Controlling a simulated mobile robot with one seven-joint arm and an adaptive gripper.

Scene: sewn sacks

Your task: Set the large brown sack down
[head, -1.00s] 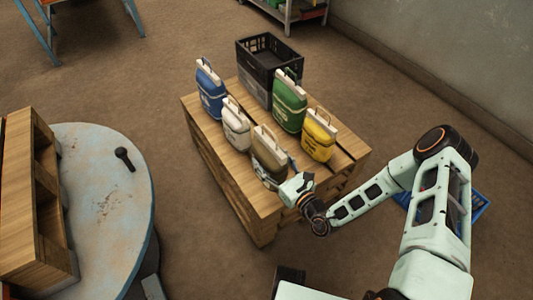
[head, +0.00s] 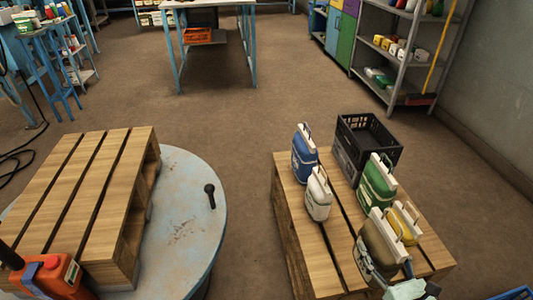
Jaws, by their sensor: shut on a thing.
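The large brown sack (head: 383,243) is olive-brown with a pale top bar and a loop handle. It is at the lower right of the head view, upright and slightly tilted, in front of the yellow sack (head: 405,223), which it partly covers. My gripper (head: 371,268) is shut on the brown sack at its lower front side, and my arm shows only at the bottom edge. The sack appears raised above the wooden pallet stack (head: 330,262); its underside is hidden.
On the stack stand a blue sack (head: 304,155), a white sack (head: 318,196) and a green sack (head: 376,185). A black crate (head: 362,150) stands behind. At left, a round table (head: 190,250) carries a pallet (head: 85,190), an orange canister (head: 50,278) and a dark tool (head: 210,194).

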